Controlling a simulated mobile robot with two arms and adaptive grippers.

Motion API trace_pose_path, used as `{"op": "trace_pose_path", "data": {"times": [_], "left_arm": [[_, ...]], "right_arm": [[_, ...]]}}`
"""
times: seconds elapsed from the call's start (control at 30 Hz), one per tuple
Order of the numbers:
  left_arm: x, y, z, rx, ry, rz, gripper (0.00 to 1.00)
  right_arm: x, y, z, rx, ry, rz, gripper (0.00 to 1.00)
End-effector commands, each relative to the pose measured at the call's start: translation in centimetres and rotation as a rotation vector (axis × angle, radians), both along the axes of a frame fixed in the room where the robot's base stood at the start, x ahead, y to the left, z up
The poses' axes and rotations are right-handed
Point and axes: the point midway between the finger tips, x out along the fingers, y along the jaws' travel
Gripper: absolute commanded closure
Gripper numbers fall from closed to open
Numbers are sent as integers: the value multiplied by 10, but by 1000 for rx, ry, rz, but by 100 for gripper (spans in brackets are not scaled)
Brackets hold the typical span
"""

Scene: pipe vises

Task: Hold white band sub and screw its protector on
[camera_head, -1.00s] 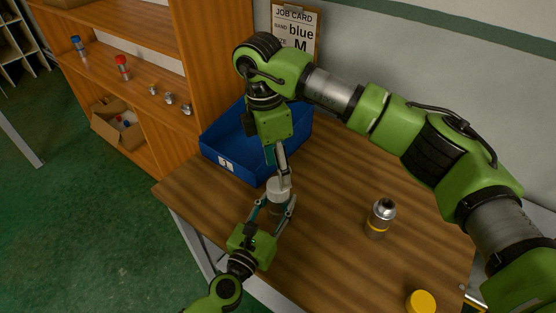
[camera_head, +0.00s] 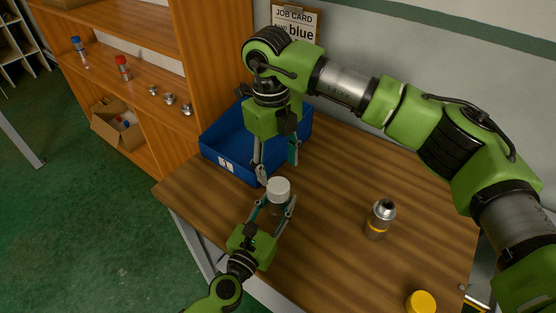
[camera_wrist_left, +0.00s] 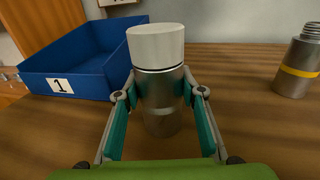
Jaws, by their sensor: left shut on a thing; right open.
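The white band sub (camera_wrist_left: 158,98) is a grey metal cylinder standing upright between my left gripper's fingers. A white protector (camera_wrist_left: 156,46) caps its top, and a thin dark line shows just beneath the cap. The protector also shows in the head view (camera_head: 278,188). My left gripper (camera_head: 275,208) is shut on the sub low at the table. My right gripper (camera_head: 277,168) is open and empty, pointing down just above and behind the protector, apart from it. Any band on the sub is hidden or cannot be told.
A yellow-banded sub (camera_head: 380,219) stands uncapped on the table (camera_head: 330,205), to the right. A yellow protector (camera_head: 421,302) lies at the front right. A blue bin (camera_head: 222,140) marked 1 stands behind. A job card (camera_head: 296,22) hangs on the wall. Shelves (camera_head: 150,70) are at left.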

Motion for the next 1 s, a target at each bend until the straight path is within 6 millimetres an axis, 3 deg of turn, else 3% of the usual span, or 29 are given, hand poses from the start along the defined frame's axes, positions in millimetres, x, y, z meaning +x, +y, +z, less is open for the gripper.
{"op": "trace_pose_path", "data": {"times": [0.7, 1.0], "left_arm": [[0, -1, 0, 0, 1, -2, 100], [0, -1, 0, 0, 1, -1, 100]], "right_arm": [[-2, -1, 8, 47, 41, 1342, 49], [-2, -1, 10, 53, 45, 1742, 49]]}}
